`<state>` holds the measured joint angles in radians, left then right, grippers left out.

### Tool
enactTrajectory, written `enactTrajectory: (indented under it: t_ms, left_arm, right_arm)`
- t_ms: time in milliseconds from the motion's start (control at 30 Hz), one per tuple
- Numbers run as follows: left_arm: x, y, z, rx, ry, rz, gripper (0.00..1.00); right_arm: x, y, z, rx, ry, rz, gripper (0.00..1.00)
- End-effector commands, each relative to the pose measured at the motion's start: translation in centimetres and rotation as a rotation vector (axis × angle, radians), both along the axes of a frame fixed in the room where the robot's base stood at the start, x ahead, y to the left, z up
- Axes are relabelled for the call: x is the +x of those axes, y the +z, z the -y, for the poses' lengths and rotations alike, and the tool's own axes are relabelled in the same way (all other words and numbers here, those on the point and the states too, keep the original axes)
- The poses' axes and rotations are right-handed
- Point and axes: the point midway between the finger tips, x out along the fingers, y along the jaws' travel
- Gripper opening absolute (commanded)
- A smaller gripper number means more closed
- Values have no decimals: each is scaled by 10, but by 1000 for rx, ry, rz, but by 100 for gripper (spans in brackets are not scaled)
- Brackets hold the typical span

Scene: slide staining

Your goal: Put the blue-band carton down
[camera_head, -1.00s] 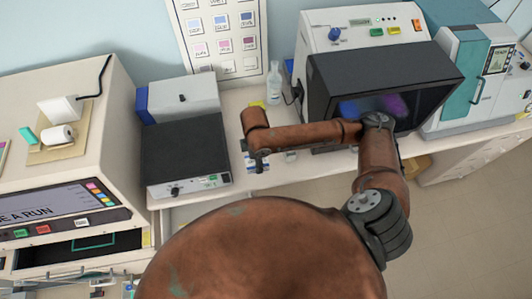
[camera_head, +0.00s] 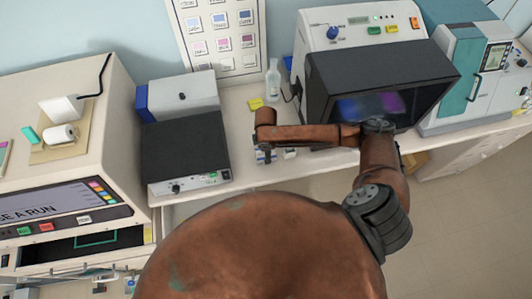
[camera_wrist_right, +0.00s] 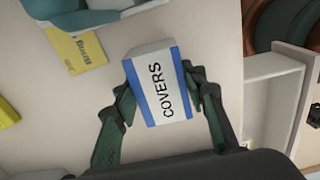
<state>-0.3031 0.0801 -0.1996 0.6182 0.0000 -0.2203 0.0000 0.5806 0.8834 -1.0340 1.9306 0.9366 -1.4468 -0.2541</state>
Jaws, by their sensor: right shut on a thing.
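The blue-band carton (camera_wrist_right: 152,92) is a white box with blue edges and the word COVERS, in the middle of the right wrist view. My right gripper (camera_wrist_right: 158,92) has a dark green finger on each side of it and is shut on it. In the head view a small part of the carton (camera_head: 265,157) shows below the end of my right arm, over the bench's front strip. The arm hides most of the right gripper there. I cannot tell whether the carton touches the bench. My left gripper is not in view.
A clear bottle (camera_head: 273,82) and a yellow note (camera_head: 256,103) are behind. A small white item (camera_head: 290,153) is right of the carton.

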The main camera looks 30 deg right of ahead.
Motion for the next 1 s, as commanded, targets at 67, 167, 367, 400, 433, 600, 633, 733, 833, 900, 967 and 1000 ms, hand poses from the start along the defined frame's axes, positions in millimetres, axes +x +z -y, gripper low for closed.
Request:
enactTrajectory:
  t_ms: [67, 167, 367, 400, 433, 600, 633, 733, 833, 900, 967, 1000]
  left_arm:
    - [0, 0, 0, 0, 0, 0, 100]
    - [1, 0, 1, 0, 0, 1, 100]
    - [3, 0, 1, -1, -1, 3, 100]
    - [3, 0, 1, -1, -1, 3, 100]
    - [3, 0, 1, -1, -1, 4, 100]
    - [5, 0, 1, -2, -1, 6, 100]
    - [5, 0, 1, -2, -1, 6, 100]
    - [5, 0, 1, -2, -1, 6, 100]
    - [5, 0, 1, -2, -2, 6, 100]
    - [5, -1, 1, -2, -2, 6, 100]
    - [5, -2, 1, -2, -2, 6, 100]
    - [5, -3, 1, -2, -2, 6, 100]
  right_arm:
    - [0, 0, 0, 0, 0, 0, 15]
    - [0, 0, 0, 0, 0, 0, 15]
    - [0, -2, 0, 0, 0, 0, 46]
    - [0, -2, 0, 1, 0, 0, 49]
    - [0, -2, 0, 0, 0, 0, 51]
    - [0, -2, 0, 0, 0, 0, 56]
    - [0, -2, 0, 0, 0, 0, 56]
    - [0, -2, 0, 0, 0, 0, 56]
    - [0, 1, 0, 1, 0, 1, 56]
    - [1, 6, -1, 0, 0, 2, 56]
    - [1, 14, -1, 2, 0, 3, 56]
    - [1, 22, -1, 1, 1, 3, 56]
